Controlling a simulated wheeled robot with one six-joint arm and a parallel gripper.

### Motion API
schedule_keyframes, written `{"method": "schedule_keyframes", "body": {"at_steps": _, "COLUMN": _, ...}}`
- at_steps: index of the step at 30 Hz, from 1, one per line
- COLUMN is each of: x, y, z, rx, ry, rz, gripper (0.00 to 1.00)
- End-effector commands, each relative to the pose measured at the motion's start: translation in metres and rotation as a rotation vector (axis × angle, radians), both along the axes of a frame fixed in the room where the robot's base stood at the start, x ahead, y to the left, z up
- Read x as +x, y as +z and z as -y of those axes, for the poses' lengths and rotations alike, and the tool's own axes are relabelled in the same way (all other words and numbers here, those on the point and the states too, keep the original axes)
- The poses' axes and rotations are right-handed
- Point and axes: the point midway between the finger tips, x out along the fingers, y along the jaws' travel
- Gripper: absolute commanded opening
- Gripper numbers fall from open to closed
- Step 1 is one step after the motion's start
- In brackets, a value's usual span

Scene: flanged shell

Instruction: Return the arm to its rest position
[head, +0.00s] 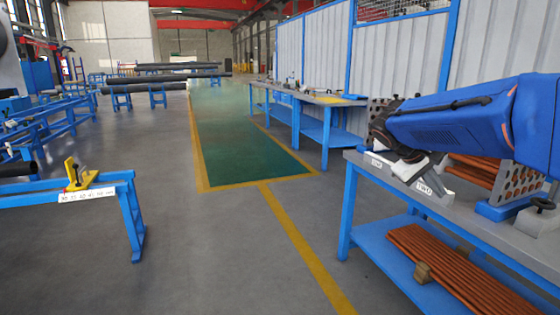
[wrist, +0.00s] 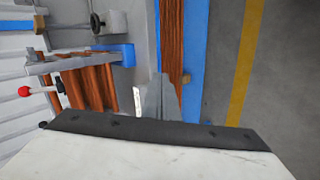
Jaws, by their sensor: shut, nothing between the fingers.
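My arm, blue with a dark wrist, reaches in from the right of the head view over the near end of a grey-topped workbench (head: 352,160). My gripper (head: 410,172) points down at the bench's near end, just above or beside the top; I cannot tell whether it touches. In the wrist view its grey fingers (wrist: 157,98) are together, with nothing seen between them. Labelled white plates (head: 424,188) are close to the gripper in the head view.
A perforated grey rack (head: 527,160) with copper-coloured rods stands on the bench. More rods (head: 440,262) lie on its blue lower shelf. A second blue bench (head: 310,98) stands farther back. A blue stand (head: 125,205) is at left. The grey floor (head: 225,255) between is clear.

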Motion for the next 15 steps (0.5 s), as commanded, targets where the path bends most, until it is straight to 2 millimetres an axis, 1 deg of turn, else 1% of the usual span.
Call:
{"method": "schedule_keyframes", "body": {"at_steps": 1, "x": -0.019, "y": -0.004, "z": -0.004, "rx": 0.036, "ry": 0.003, "rz": 0.008, "gripper": 0.00}}
{"method": "schedule_keyframes", "body": {"at_steps": 3, "x": -0.041, "y": -0.012, "z": -0.011, "rx": 0.089, "ry": 0.008, "rz": 0.019, "gripper": 0.00}}
{"method": "schedule_keyframes", "body": {"at_steps": 8, "x": -0.091, "y": -0.032, "z": -0.030, "rx": 0.210, "ry": 0.019, "rz": 0.046, "gripper": 0.00}}
{"method": "schedule_keyframes", "body": {"at_steps": 15, "x": -0.161, "y": -0.066, "z": -0.062, "rx": 0.388, "ry": 0.031, "rz": 0.101, "gripper": 0.00}}
